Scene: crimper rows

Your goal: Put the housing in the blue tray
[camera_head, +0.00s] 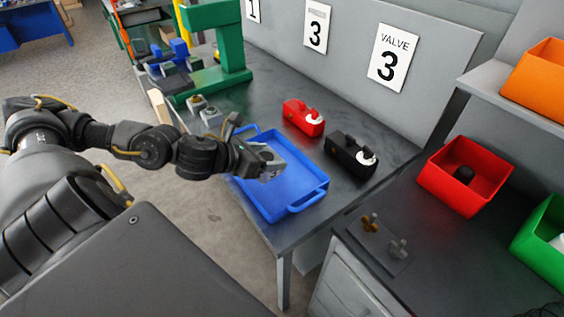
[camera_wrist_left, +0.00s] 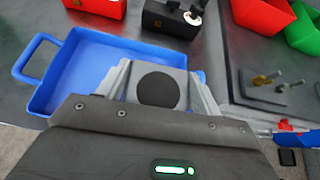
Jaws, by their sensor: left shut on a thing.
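The blue tray (camera_head: 312,187) lies on the dark grey bench and shows bare blue floor. My left gripper (camera_head: 268,168) is over the tray, coming in from the left. In the left wrist view the left gripper (camera_wrist_left: 160,88) is shut on the housing (camera_wrist_left: 158,72), a grey block with a dark round opening. The tray also shows in the left wrist view (camera_wrist_left: 85,70), beneath and to the left of the housing. I cannot tell how high the housing is above the tray floor. My right gripper is in neither view.
A red tape dispenser (camera_head: 303,117) and a black one (camera_head: 345,153) stand behind the tray. A green press (camera_head: 232,45) and grey parts (camera_head: 210,115) stand farther left. A red bin (camera_head: 466,177) and a green bin (camera_head: 543,232) are at the right.

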